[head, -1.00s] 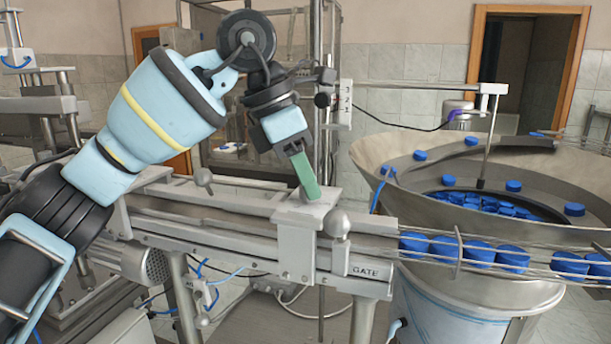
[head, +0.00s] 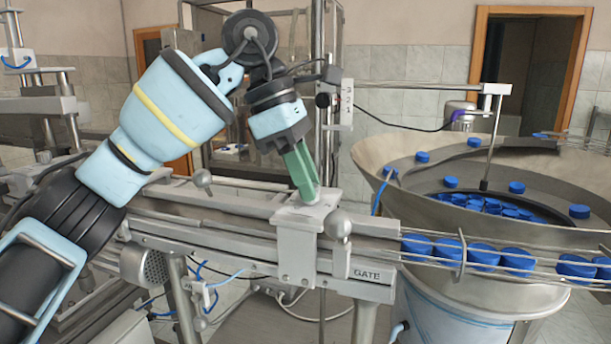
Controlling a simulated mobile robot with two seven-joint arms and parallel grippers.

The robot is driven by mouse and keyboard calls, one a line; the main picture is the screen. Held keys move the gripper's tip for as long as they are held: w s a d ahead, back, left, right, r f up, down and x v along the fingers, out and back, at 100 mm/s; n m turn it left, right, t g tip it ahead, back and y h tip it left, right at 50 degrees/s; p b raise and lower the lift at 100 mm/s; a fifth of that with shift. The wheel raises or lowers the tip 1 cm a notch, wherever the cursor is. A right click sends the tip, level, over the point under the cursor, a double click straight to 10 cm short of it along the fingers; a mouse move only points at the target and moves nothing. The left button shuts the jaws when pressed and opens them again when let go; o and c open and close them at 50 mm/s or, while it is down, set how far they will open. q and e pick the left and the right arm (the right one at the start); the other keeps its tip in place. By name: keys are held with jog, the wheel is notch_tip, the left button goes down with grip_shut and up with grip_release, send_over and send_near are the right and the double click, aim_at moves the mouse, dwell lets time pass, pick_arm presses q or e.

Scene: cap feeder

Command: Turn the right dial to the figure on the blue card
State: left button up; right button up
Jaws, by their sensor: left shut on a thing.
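My left gripper (head: 306,182) has green fingers that point down onto the top of the grey gate block (head: 298,250), marked GATE, on the conveyor. It is shut on a small grey part there, mostly hidden by the fingers, so I cannot tell its shape. A white plate with the figures 3, 2, 1 (head: 347,103) stands on a post behind the gripper. I cannot make out a dial or a blue card in this view. My right gripper is not in view.
A steel bowl feeder (head: 375,155) with several blue caps stands at the right. Blue caps (head: 484,255) line the railed chute leading to the gate. A ball knob (head: 338,224) sticks out beside the gate block, and another knob (head: 202,178) stands over the conveyor at left.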

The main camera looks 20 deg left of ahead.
pick_arm(q)
jog(key=o, duration=1)
jog(key=shift+r, duration=0.1)
jog(key=v, duration=0.7)
jog(key=shift+r, duration=0.35)
jog(key=shift+s+a+f, duration=0.1)
